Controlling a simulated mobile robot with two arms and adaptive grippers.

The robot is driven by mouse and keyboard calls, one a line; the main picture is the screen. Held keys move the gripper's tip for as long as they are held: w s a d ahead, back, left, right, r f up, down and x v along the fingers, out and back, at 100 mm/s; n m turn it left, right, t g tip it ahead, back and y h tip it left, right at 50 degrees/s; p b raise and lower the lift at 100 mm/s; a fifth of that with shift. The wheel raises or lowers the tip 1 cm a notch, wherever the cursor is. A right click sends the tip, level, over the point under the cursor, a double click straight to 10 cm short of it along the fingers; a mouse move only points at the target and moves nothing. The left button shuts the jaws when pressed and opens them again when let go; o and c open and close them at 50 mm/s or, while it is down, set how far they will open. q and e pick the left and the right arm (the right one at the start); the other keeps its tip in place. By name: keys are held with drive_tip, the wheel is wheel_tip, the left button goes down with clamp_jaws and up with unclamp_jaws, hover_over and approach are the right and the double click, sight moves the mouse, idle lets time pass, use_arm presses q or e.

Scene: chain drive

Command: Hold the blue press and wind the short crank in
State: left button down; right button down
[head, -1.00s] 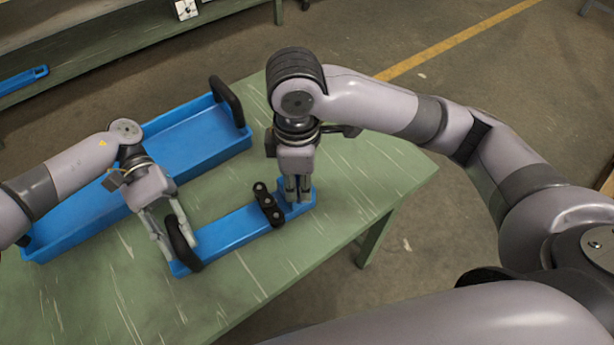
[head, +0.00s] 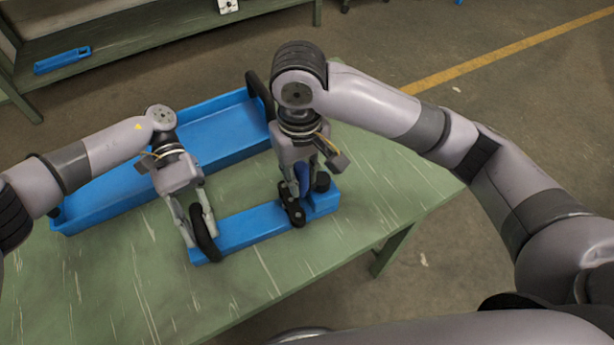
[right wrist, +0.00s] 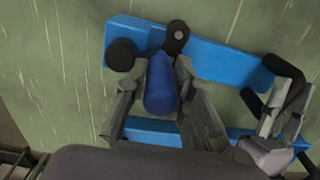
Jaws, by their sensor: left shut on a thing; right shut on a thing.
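The blue press (head: 250,229) is a long blue bar lying on the green table. My left gripper (head: 203,236) is shut on the black handle (head: 207,242) at its left end. My right gripper (head: 296,194) is over the right part of the press. In the right wrist view its fingers close around the blue grip (right wrist: 161,86) of the short crank. The black crank arm (right wrist: 177,37) shows beyond the grip, over the bar. A black round knob (right wrist: 121,55) stands beside it at the bar's end. The fingers partly hide the crank in the head view.
A long blue tray (head: 215,137) with a black end handle (head: 258,95) lies behind the press on the table. The table's front and right are clear. A shelf (head: 150,45) with a blue tool (head: 62,60) stands at the back left.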

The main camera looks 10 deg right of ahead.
drive_tip(key=m, duration=0.1)
drive_tip(key=w+m, duration=0.1)
drive_tip(key=m, duration=0.1)
drive_tip(key=shift+w+a+m, duration=0.25)
drive_tip(key=shift+w+m, duration=0.1)
drive_tip(key=shift+m, duration=0.05)
drive_tip(key=w+d+m, duration=0.2)
drive_tip(key=d+m, duration=0.1)
drive_tip(key=m, duration=0.7)
drive_tip(key=w+d+m, duration=0.2)
drive_tip(key=w+m, duration=0.1)
drive_tip(key=m, duration=0.7)
drive_tip(key=shift+w+d+m, duration=0.3)
drive_tip(key=shift+d, duration=0.1)
drive_tip(key=c, duration=1.4)
unclamp_jaws()
drive_tip(key=shift+o, duration=0.2)
drive_tip(key=shift+r, duration=0.1)
